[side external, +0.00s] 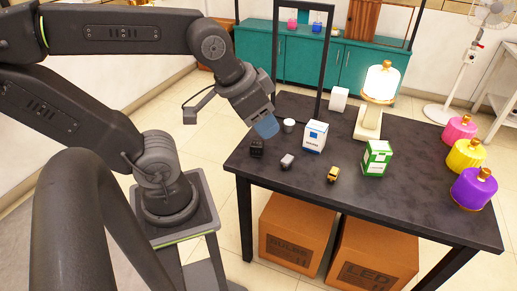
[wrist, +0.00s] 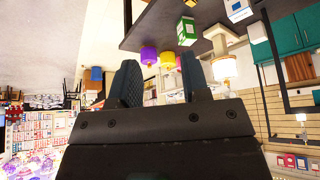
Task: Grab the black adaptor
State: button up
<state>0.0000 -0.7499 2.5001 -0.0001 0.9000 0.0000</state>
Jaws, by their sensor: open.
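The black adaptor (side external: 257,148) is a small dark block near the left edge of the dark table (side external: 300,184) in the side view. My gripper (side external: 267,128) is just above and a little right of it, apart from it as far as I can tell. In the wrist view my gripper (wrist: 158,84) has its two dark fingers spread, with nothing between them. The wrist camera looks across the room, and I cannot make out the adaptor there.

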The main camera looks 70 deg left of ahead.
jog(key=o, duration=0.7)
